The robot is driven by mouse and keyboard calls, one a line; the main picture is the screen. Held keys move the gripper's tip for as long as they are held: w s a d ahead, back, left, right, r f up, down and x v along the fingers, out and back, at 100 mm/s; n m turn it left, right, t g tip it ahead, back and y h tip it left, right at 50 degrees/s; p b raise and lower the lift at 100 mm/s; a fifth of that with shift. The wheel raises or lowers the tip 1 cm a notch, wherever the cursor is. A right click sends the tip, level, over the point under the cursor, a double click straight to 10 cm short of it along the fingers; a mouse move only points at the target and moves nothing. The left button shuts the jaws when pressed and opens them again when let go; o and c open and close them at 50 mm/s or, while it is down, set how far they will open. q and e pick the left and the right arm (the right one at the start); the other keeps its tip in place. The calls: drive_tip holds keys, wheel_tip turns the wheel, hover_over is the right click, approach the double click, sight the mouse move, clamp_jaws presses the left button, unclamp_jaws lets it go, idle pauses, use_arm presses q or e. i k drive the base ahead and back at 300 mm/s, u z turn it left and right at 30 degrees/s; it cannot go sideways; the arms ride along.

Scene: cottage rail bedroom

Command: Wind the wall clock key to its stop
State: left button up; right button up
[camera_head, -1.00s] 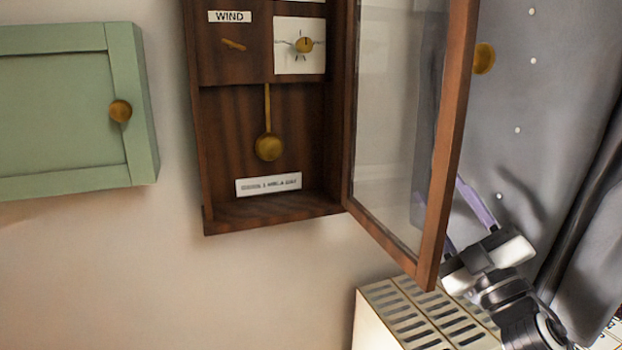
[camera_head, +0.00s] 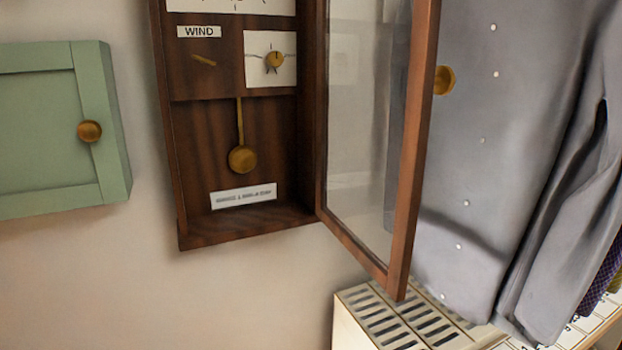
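The wooden wall clock case (camera_head: 244,228) hangs on the wall with its glass door (camera_head: 403,150) swung open to the right. A small brass winding key (camera_head: 203,61) sits below the "WIND" label (camera_head: 199,31), tilted slightly down to the right. A brass knob (camera_head: 274,60) sits on a white marked plate (camera_head: 286,79) to its right. The brass pendulum (camera_head: 242,158) hangs below, above a white text label (camera_head: 244,196) too blurred to read. Neither gripper is in view.
Grey garments (camera_head: 470,150) hang at right behind the open door. A slotted cream box (camera_head: 400,318) stands below the door. The space before the clock is clear.

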sight(201, 60)
drive_tip(key=u, duration=3.05)
drive_tip(key=k, duration=1.95)
drive_tip(key=z, duration=1.75)
